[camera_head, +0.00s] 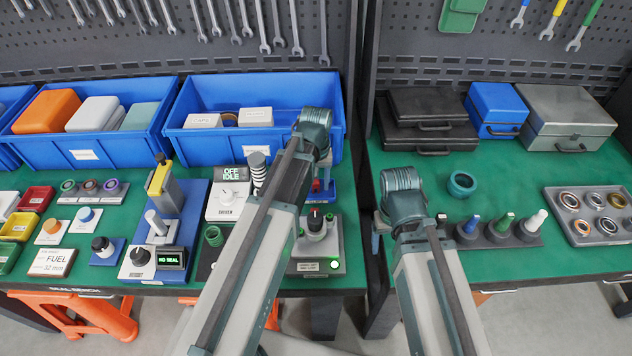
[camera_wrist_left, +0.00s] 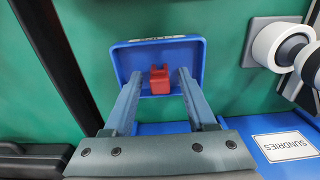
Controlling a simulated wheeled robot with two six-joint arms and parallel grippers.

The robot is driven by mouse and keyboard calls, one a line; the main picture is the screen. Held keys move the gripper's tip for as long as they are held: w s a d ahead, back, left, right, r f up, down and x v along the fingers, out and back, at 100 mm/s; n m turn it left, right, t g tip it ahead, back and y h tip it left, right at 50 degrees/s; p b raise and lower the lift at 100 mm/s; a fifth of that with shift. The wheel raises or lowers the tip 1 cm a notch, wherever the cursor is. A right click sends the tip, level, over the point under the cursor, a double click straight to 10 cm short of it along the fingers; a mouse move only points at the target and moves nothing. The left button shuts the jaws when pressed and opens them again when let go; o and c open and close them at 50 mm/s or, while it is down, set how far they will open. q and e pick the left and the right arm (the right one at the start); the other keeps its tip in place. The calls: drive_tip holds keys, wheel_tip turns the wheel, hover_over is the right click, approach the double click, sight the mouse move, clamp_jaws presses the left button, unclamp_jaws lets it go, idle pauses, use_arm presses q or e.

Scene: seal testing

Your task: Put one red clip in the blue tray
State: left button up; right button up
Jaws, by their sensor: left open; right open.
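A red clip (camera_wrist_left: 159,80) lies in the small blue tray (camera_wrist_left: 193,50) in the left wrist view. My left gripper (camera_wrist_left: 160,74) is open, with one finger on each side of the clip and a visible gap to both. In the head view my left gripper (camera_head: 323,172) is over the green bench by the large blue bin. There the blue tray (camera_head: 331,195) and the clip are mostly hidden behind my arm. My right gripper (camera_head: 378,238) is open at the left edge of the right bench, its fingers largely hidden by its own wrist.
The blue bin (camera_head: 180,150) stands behind the tray. A black-and-white striped stack (camera_head: 257,170) is left of it, and a knob device (camera_head: 317,235) is in front. Black cases (camera_head: 425,120), a teal ring (camera_head: 462,184) and coloured-tip holders (camera_head: 500,230) occupy the right bench.

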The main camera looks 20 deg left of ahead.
sight(316, 181)
use_arm(q)
wheel_tip(316, 181, up, 12)
drive_tip(key=p, duration=1.2)
drive_tip(key=s+d+m+y, duration=0.1)
drive_tip(key=s+d+m, duration=0.6)
drive_tip(key=s+d, duration=0.3)
drive_tip(key=s, duration=0.4)
drive_tip(key=shift+s+d+r, duration=0.15)
drive_tip(key=shift+d+r, duration=0.1)
